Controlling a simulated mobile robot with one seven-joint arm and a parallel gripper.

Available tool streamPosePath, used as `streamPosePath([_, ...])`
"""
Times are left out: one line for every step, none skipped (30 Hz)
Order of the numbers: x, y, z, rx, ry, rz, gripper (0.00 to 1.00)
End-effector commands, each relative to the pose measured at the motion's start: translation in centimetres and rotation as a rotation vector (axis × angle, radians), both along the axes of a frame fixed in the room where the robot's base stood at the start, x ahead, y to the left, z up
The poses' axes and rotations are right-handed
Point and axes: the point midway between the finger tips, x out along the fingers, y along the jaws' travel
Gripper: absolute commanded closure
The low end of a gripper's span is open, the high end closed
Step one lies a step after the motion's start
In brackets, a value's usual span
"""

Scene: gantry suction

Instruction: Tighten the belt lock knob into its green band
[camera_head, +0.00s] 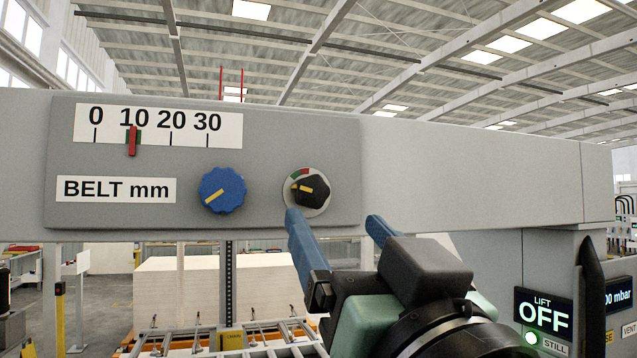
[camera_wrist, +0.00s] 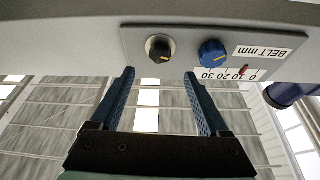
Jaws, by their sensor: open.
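The belt lock knob (camera_head: 314,192) is black with a yellow pointer and sits on a pale round dial on the grey panel. Its pointer aims left. The green band (camera_head: 296,175) is a short arc at the dial's upper left, beside a red arc; the pointer tip appears just below the green. My gripper (camera_head: 335,221) is open and empty, its blue fingers apart, below and right of the knob in the head view. In the wrist view, the knob (camera_wrist: 159,48) lies beyond and between the fingertips (camera_wrist: 159,73), not touched by them.
A blue knob (camera_head: 222,190) with a yellow mark is left of the lock knob. The BELT mm scale (camera_head: 185,124) has a red pointer (camera_head: 132,141) near 10, over a green patch. A display (camera_head: 543,314) reads LIFT OFF at lower right. Panel right of the lock knob is bare.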

Motion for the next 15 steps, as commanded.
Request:
streamPosePath([1.1,0.6,1.0,0.0,0.005,0.007,0.21])
streamPosePath([1.7,0.7,1.3,0.001,0.004,0.006,0.21])
streamPosePath([2.5,0.9,1.6,0.001,0.005,0.007,0.21])
streamPosePath([3.0,1.0,1.8,0.001,0.003,0.005,0.21])
streamPosePath([3.6,1.2,2.0,0.001,0.005,0.006,0.21])
streamPosePath([4.2,1.4,2.4,0.0,0.003,0.005,0.21])
streamPosePath([4.7,1.5,2.5,0.0,0.004,0.004,0.21])
streamPosePath([5.1,1.6,2.7,0.001,0.003,0.004,0.21])
streamPosePath([5.7,1.8,2.8,0.0,0.004,0.004,0.21])
streamPosePath([6.0,1.8,3.0,0.001,0.002,0.003,0.21])
streamPosePath([6.3,1.9,3.1,0.0,0.003,0.003,0.21])
streamPosePath([6.7,2.0,3.2,0.0,0.002,0.002,0.21])
streamPosePath([6.9,2.0,3.2,0.0,0.002,0.001,0.21])
streamPosePath([7.1,2.1,3.3,0.001,0.002,0.002,0.21])
streamPosePath([7.3,2.2,3.3,0.0,0.002,0.001,0.21])
